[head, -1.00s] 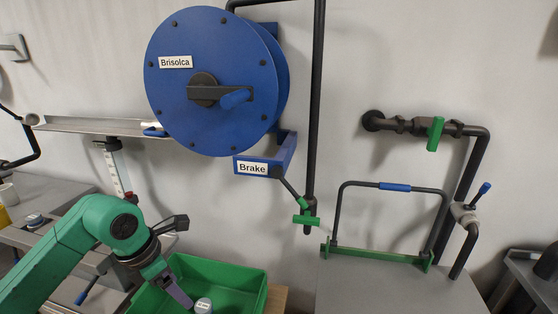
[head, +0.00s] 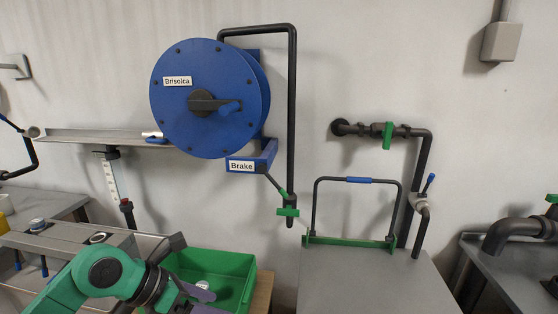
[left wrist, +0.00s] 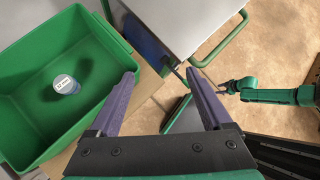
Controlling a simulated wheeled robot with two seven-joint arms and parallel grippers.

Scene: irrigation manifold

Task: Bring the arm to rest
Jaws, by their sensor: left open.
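My left arm is green and comes in from the lower left of the head view. Its gripper (head: 200,295) with purple fingers is at the near side of the green bin, low in the picture. In the left wrist view the left gripper (left wrist: 163,85) has its two fingers wide apart with nothing between them. The bin (left wrist: 100,42) lies to its left there, with a small white-capped container (left wrist: 66,85) standing inside. A green arm at the right of that view looks like my right arm; its gripper (left wrist: 226,88) is too small to read.
The blue reel (head: 205,130) and pipes are on the wall behind. A grey cabinet (head: 360,285) with a green-based handle frame (head: 350,241) stands right of the bin (head: 235,263). A grey bench (head: 60,238) is at left. Floor shows beyond the cabinet in the wrist view.

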